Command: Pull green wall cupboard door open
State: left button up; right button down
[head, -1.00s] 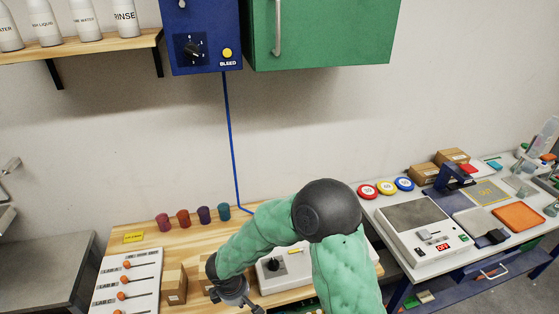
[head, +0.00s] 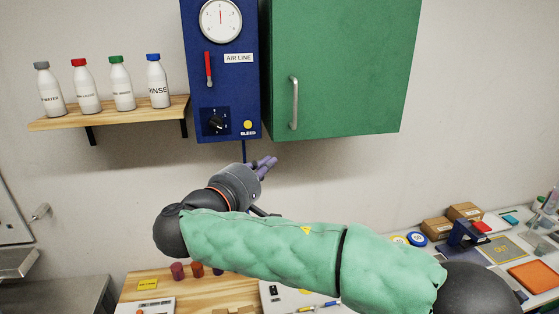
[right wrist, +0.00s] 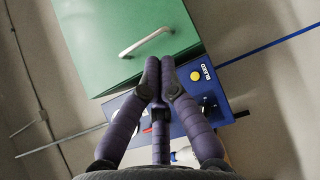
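The green wall cupboard (head: 350,65) hangs at the top right of centre in the head view, its door shut. Its pale vertical bar handle (head: 294,102) is near the door's left edge. The cupboard (right wrist: 105,35) and handle (right wrist: 145,42) also show in the right wrist view. My right gripper (head: 268,162), with purple fingers, is below and left of the handle, apart from it. In the wrist view, its fingers (right wrist: 160,80) point towards the cupboard and blue box, with nothing held; how far they are open is unclear. My left gripper is out of view.
A blue air-line box (head: 250,90) with gauge and red lever hangs close beside the cupboard's left side. A shelf (head: 110,117) with several bottles is farther left. Benches with boxes and a scale lie below. The wall under the cupboard is clear.

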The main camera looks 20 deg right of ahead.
jog(key=p+x, duration=0.2)
jog(key=x, duration=0.7)
jog(key=s, duration=0.2)
jog(key=s+d, duration=0.1)
jog(key=s, duration=0.1)
jog(key=shift+f, duration=0.15)
jog(key=shift+w, duration=0.2)
dwell(1.1)
